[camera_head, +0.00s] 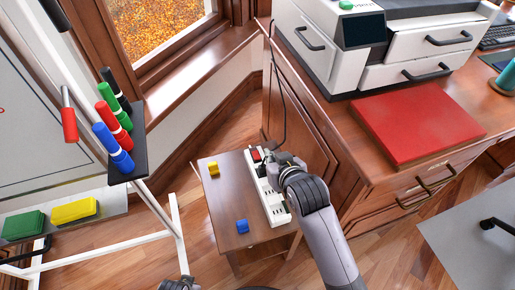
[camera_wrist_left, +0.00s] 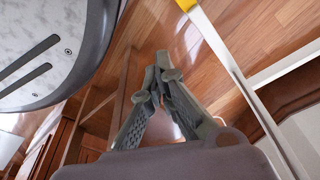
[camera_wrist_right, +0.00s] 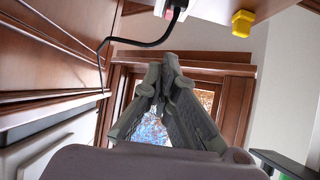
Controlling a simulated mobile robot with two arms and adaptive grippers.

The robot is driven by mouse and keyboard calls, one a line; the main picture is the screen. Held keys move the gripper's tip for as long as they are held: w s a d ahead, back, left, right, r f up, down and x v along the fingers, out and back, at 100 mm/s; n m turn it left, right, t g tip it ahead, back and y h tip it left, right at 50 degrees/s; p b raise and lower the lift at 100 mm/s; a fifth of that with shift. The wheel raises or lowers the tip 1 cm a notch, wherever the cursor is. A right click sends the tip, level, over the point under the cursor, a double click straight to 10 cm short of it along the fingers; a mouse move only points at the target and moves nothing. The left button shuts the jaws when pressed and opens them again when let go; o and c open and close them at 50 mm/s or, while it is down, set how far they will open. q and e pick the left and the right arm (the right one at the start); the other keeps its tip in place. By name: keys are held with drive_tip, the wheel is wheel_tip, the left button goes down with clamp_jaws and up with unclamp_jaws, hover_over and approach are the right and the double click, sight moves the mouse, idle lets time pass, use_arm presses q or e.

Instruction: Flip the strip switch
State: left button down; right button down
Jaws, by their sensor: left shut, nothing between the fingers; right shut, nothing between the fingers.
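A white power strip (camera_head: 272,203) lies along the right side of a small wooden table (camera_head: 225,205). Its red switch (camera_head: 256,154) is at the far end, where a black cord leaves; which way it is tipped is too small to tell. My right gripper (camera_head: 270,158) is shut and empty, close beside the switch end; contact cannot be told. In the right wrist view the shut fingertips (camera_wrist_right: 170,62) show below the strip end (camera_wrist_right: 162,8) and the red switch (camera_wrist_right: 180,3), with a gap in the picture. My left gripper (camera_wrist_left: 163,62) is shut and empty over the floor, away from the strip.
A yellow block (camera_head: 213,168) and a blue block (camera_head: 242,226) sit on the small table. A wooden cabinet (camera_head: 300,130) with a printer (camera_head: 330,45) and a red book (camera_head: 415,120) stands close on the right. A whiteboard stand with markers (camera_head: 115,135) is at left.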

sight(258, 155)
use_arm(q)
drive_tip(key=shift+s+f, duration=0.35)
drive_tip(key=shift+f, duration=0.2)
use_arm(e)
drive_tip(key=shift+w+a+r, duration=0.35)
drive_tip(key=shift+w+a, duration=0.1)
